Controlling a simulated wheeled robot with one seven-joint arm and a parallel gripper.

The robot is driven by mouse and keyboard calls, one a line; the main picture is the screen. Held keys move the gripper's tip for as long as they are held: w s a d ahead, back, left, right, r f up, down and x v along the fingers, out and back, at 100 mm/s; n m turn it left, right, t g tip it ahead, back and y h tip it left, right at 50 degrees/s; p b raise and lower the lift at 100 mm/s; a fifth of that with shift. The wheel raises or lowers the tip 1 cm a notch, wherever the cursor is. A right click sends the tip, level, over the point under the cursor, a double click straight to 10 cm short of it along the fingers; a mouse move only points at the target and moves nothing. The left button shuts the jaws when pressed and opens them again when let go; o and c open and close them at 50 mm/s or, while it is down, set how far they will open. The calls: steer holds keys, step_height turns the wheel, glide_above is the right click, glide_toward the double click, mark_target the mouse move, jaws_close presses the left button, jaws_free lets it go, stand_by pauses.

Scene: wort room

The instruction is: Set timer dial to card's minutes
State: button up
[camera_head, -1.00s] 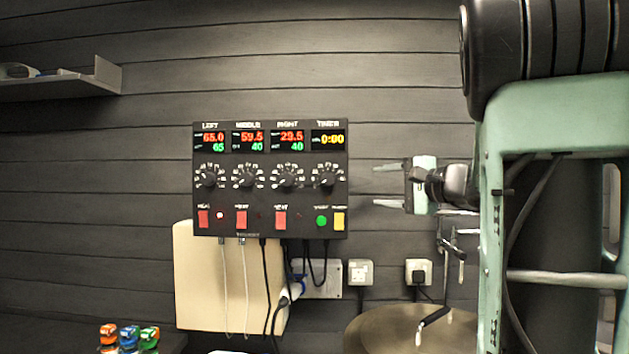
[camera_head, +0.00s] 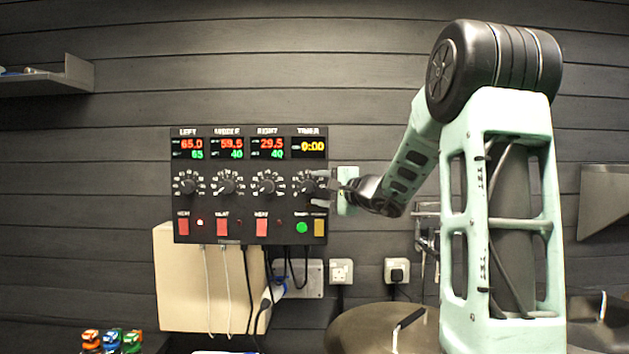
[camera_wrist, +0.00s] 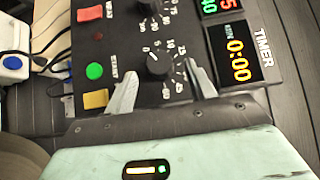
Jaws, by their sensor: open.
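The black control panel (camera_head: 249,221) hangs on the wall. Its timer dial (camera_head: 309,185) is at the right end of the dial row, under a TIMER display (camera_head: 310,147) that reads 0:00. In the wrist view the timer dial (camera_wrist: 158,66) has a black knob with numbers around it, and its pointer is near 0. My gripper (camera_head: 325,187) is at the dial in the head view, partly covering its right side. In the wrist view my gripper (camera_wrist: 163,90) is open, with one finger on each side of the dial's lower part. I cannot tell whether they touch it. No card is readable.
A green button (camera_head: 302,228) and a yellow button (camera_head: 319,228) sit below the timer dial. Three other dials and red switches lie to the left. Cables hang under the panel over a beige board (camera_head: 185,300). A round metal lid (camera_head: 360,330) is below right.

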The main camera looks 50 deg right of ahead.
mark_target(308, 187)
steer(key=shift+w+d, duration=0.1)
steer(key=shift+w, duration=1.05)
steer(key=c, duration=1)
steer(key=shift+o, duration=0.2)
steer(key=shift+f, duration=0.1)
steer(key=shift+f+b, duration=0.15)
steer(key=shift+b, duration=0.4)
